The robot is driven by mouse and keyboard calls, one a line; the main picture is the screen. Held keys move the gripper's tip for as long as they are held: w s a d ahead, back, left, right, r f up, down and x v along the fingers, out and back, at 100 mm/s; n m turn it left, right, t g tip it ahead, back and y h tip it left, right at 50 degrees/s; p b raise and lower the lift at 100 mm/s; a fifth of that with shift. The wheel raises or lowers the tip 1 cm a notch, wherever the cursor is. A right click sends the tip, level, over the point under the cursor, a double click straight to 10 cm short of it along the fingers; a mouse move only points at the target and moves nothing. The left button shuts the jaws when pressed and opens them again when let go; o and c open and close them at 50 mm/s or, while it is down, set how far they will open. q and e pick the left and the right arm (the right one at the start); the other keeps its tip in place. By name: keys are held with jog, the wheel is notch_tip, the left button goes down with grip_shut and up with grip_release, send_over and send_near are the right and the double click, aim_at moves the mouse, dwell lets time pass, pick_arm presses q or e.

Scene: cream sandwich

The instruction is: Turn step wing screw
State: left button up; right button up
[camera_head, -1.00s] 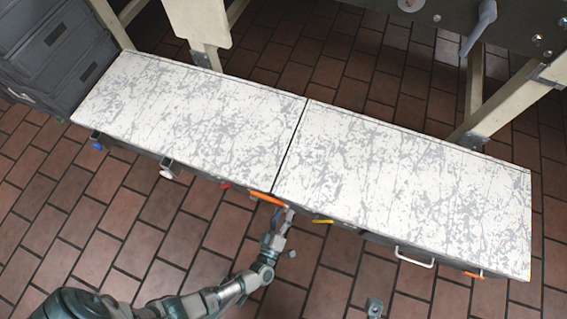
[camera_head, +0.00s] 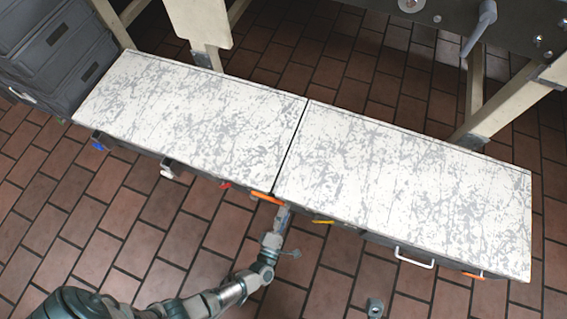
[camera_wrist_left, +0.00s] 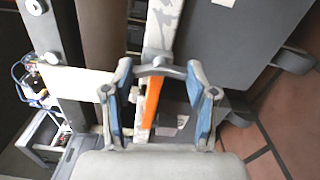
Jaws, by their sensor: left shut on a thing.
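The step (camera_head: 400,190) is a long bench with a white and grey speckled top in two halves. My left gripper (camera_head: 285,209) is at its front edge near the seam, just right of an orange handle (camera_head: 263,197). In the left wrist view, the blue-padded fingers of my left gripper (camera_wrist_left: 162,72) are spread apart at the ends of a grey curved piece (camera_wrist_left: 152,70), which looks like the wing screw. An orange bar (camera_wrist_left: 152,103) shows between the fingers. The screw is hidden in the head view.
Along the front edge are a yellow handle (camera_head: 323,222), a white handle (camera_head: 414,258), another orange handle (camera_head: 473,275) and red, white and blue knobs. Grey crates (camera_head: 60,45) stand at the back left. Brick floor in front is clear.

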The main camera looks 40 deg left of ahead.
pick_arm(q)
jog(key=shift+s+a+f+n, duration=0.15)
jog(key=shift+a+f+n, duration=0.15)
jog(key=shift+n, duration=0.4)
jog(key=o, duration=1.2)
jog(key=shift+c, duration=0.2)
jog(key=shift+d+r, duration=0.1)
notch_tip(320, 180, up, 10)
